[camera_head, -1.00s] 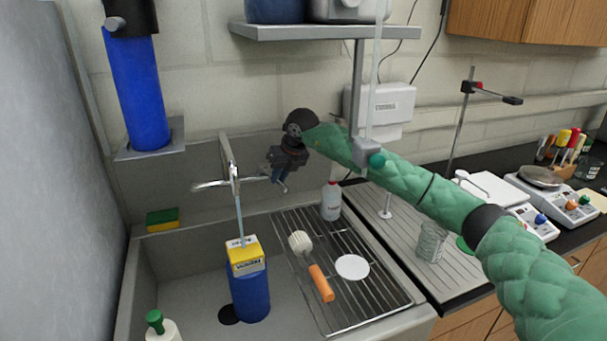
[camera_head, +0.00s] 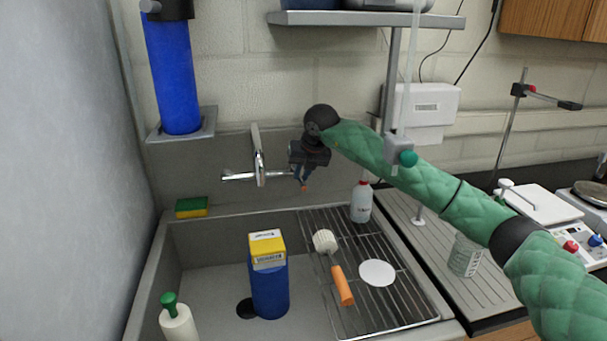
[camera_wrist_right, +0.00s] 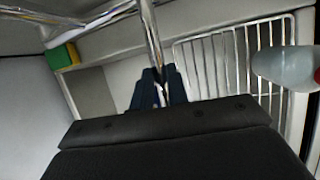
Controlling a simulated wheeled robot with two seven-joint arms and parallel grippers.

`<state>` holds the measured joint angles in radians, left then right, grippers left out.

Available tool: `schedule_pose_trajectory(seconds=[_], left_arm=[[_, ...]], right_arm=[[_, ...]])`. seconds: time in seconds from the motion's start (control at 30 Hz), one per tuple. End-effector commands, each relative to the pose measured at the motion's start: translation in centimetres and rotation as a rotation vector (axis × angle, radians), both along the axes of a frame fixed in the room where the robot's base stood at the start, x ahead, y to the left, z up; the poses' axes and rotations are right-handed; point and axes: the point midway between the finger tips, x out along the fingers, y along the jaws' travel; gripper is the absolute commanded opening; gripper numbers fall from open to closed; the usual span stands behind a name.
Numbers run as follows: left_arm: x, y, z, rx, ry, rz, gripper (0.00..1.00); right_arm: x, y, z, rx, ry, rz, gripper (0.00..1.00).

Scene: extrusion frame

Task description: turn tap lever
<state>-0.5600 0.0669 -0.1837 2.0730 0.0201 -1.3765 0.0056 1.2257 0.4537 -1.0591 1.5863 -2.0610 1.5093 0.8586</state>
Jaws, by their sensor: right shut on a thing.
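The chrome tap (camera_head: 259,155) is on the wall behind the sink, with a thin lever on each side of its spout. My right gripper (camera_head: 303,183) is at the end of the right lever (camera_head: 281,174), just right of the spout. In the right wrist view a chrome bar (camera_wrist_right: 151,35) runs down between the dark fingers (camera_wrist_right: 160,88), which are shut on it. The fingers hide the bar's end. No water stream shows below the spout in the head view. My left gripper is out of view.
A blue container with a yellow top (camera_head: 270,290) stands in the sink. A sponge (camera_head: 192,207) lies on the left ledge. A white bottle (camera_head: 361,202) and a brush (camera_head: 341,283) are at the drying rack (camera_head: 395,268). A shelf (camera_head: 350,19) hangs above my right arm.

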Motion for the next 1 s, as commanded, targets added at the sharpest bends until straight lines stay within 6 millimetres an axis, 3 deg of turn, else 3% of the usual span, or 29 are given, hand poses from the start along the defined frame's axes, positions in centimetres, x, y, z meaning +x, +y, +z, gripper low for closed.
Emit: schedule_pose_trajectory(seconds=[0.27,0.3,0.4,0.77,1.0], left_arm=[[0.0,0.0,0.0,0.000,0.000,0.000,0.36],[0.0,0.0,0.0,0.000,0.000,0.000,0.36],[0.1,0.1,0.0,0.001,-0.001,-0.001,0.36],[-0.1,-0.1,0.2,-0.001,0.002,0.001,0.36],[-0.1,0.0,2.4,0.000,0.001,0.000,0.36]], right_arm=[[0.0,0.1,0.0,0.001,-0.001,0.000,0.00],[0.0,0.1,0.0,0.001,0.000,0.000,0.18],[0.0,0.1,0.0,0.001,0.000,0.000,0.37],[0.0,-0.1,0.1,0.001,0.000,0.009,0.38],[0.4,-2.1,0.5,0.001,0.004,0.102,0.38]])
